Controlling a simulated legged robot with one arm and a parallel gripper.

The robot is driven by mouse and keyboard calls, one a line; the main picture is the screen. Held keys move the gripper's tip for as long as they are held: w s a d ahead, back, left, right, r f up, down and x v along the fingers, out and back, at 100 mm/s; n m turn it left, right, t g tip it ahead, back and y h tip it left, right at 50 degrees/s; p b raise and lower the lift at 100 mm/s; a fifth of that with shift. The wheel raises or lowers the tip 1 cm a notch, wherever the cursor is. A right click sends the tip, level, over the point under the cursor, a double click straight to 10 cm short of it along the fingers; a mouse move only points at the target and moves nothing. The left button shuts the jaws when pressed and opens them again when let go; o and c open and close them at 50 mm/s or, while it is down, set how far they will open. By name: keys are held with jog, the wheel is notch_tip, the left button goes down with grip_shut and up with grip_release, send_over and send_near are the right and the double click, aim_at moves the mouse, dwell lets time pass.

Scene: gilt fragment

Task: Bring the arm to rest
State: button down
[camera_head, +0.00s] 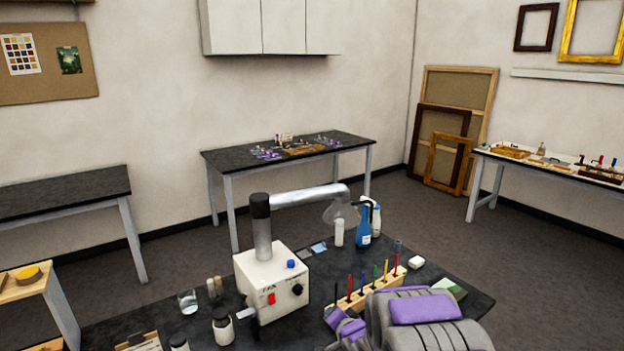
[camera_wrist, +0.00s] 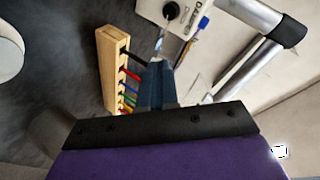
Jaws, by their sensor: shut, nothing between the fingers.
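My arm (camera_head: 415,310), grey with purple panels, is low at the bottom right of the head view, in front of the dark near table (camera_head: 465,285). It looks folded, and it hides part of the table. My gripper (camera_wrist: 158,82) shows in the wrist view as dark blue-grey fingers, shut together with nothing between them. In that picture the fingers are just right of a wooden rack (camera_wrist: 112,65) with coloured-handled tools; I cannot tell whether they touch it. In the head view the rack (camera_head: 397,276) is partly behind my arm.
A white fan box (camera_head: 272,285) with a metal duct (camera_head: 310,197) stands on the near table. A blue bottle (camera_head: 363,228), a glass (camera_head: 188,302) and small jars (camera_head: 223,328) are around it. Open floor (camera_head: 400,210) lies between this table and the back table (camera_head: 240,158).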

jog(key=s+d+r+n+g+h, duration=0.1)
jog(key=s+d+r+g+h, duration=0.15)
jog(key=s, duration=0.55)
jog(key=s+d+r+n+g+h, duration=0.1)
jog(key=s+d+r+g, duration=0.2)
jog(key=s, duration=0.4)
jog(key=s+d+r+n+g+h, duration=0.1)
jog(key=s+d+r+g+h, duration=0.15)
jog(key=s+d, duration=0.4)
jog(key=s+a+r+n+g, duration=0.1)
jog(key=s+g, duration=0.1)
jog(key=s, duration=0.8)
jog(key=s+a+r+n+g+y, duration=0.1)
jog(key=s+r+n+g, duration=0.1)
jog(key=s, duration=0.7)
jog(key=s+a+r+n+g, duration=0.1)
jog(key=s+a+r+g, duration=0.1)
jog(key=s, duration=0.8)
jog(key=shift+s+n+y, duration=0.3)
jog(key=shift+s+y, duration=0.05)
jog(key=shift+y, duration=0.05)
jog(key=shift+a, duration=0.2)
